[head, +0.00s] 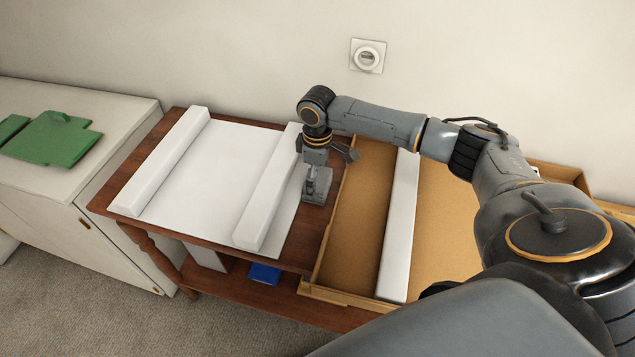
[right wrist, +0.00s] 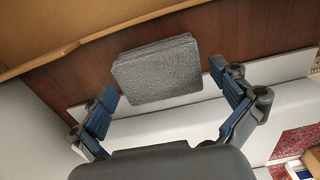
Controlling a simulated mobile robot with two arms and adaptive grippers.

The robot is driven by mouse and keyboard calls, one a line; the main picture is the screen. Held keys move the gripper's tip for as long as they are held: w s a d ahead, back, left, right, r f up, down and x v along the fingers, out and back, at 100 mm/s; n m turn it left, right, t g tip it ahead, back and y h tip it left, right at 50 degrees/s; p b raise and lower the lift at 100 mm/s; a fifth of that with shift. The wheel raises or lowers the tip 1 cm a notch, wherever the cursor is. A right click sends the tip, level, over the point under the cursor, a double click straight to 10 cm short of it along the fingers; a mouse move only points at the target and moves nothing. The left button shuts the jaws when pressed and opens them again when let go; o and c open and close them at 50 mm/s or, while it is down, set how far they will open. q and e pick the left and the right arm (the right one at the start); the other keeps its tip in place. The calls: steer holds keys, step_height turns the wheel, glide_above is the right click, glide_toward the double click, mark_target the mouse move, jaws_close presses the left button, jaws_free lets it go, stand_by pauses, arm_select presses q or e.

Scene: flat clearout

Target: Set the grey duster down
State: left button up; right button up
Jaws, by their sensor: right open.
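The grey duster (right wrist: 155,70) is a dark, rough-faced block lying on the brown wooden table (right wrist: 85,75). In the head view the duster (head: 317,196) sits on the strip of table between a white bar and the cardboard box, partly hidden by my right gripper (head: 328,167). In the right wrist view my right gripper (right wrist: 163,82) is open, its blue-padded fingers spread to either side of the duster with gaps between. Nothing is held in it. My left gripper is not in view.
A white sheet (head: 215,165) with two raised white bars (head: 268,195) covers much of the table. The open cardboard box (head: 358,210) stands right beside the duster, with a white divider (head: 400,225). A green item (head: 55,140) lies on the white cabinet (head: 95,100) at left.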

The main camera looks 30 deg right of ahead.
step_height(320, 180, down, 2)
steer(key=shift+w, duration=0.1)
steer(key=shift+c, duration=0.2)
steer(key=shift+r, duration=0.1)
steer(key=c, duration=1)
